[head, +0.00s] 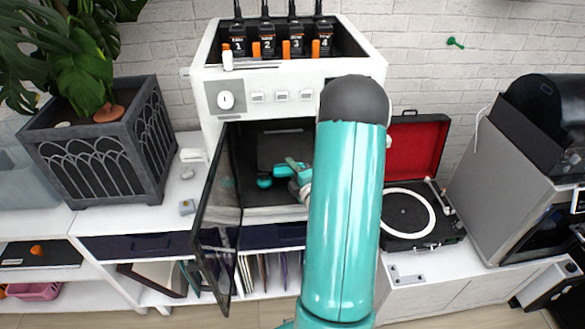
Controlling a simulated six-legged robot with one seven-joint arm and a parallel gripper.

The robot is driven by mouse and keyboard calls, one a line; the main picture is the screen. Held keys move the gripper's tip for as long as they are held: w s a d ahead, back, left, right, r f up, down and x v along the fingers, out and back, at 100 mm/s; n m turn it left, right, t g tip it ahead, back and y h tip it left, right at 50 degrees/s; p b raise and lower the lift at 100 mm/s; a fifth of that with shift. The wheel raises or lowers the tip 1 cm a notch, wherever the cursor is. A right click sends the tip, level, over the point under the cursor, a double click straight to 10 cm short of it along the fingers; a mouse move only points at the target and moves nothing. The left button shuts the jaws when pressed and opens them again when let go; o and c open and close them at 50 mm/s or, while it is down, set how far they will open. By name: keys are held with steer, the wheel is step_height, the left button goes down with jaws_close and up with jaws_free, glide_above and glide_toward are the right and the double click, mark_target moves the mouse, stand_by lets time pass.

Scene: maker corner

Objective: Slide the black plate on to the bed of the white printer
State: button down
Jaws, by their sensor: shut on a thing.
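The white printer (213,110) stands against the back wall, with its dark glass door (217,205) swung open to the left. My gripper (287,166) reaches into the printer's open chamber and is seen small, partly behind my teal arm. It is shut on the black plate (278,148), which shows as a dark flat shape inside the dark chamber. The plate's right part is hidden by my arm. The bed is hard to tell from the dark interior, so I cannot tell whether the plate touches it.
A dark planter (95,155) stands left of the printer. A record player with a red lid (415,145) stands close on the right, and a grey machine (500,170) farther right. Numbered black cartridges (267,42) sit on the printer's top. The open door juts forward.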

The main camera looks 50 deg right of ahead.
stand_by(0.3)
steer(key=shift+c, duration=0.2)
jaws_free()
steer(key=shift+f, duration=0.1)
stand_by(0.4)
steer(key=shift+f, duration=0.35)
steer(key=shift+f, duration=0.15)
steer(key=shift+a, duration=0.1)
steer(key=shift+s+a, duration=0.25)
steer(key=shift+s, duration=0.1)
steer(key=shift+s+a, duration=0.15)
steer(key=shift+s, duration=0.05)
steer(key=shift+s+a, duration=0.2)
steer(key=shift+s, duration=0.05)
